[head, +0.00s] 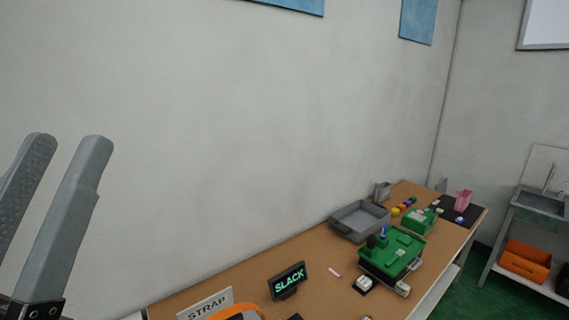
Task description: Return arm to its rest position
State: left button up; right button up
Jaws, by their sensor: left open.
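My left gripper (68,146) is at the left edge of the head view, its two grey fingers pointing up and standing apart. Nothing is between the fingers, and it is in front of the bare wall, well left of the things on the table. My right gripper is not in view. A green lever fixture (402,248) stands on the brown table (318,249), with a small blue part (384,232) on its top.
A black "SLACK" sign (289,280) and a white "STRAP" sign (207,305) stand on the table, with an orange curved piece (240,313) beside them. A grey tray (360,221) sits by the wall. A cart with an orange bin (525,262) stands at right.

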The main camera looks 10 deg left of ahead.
pick_arm(q)
notch_tip(320, 180, up, 18)
jog(key=p, duration=1.4)
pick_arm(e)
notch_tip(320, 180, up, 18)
pick_arm(q)
jog(key=shift+r, duration=0.15)
jog(key=shift+c, duration=0.2)
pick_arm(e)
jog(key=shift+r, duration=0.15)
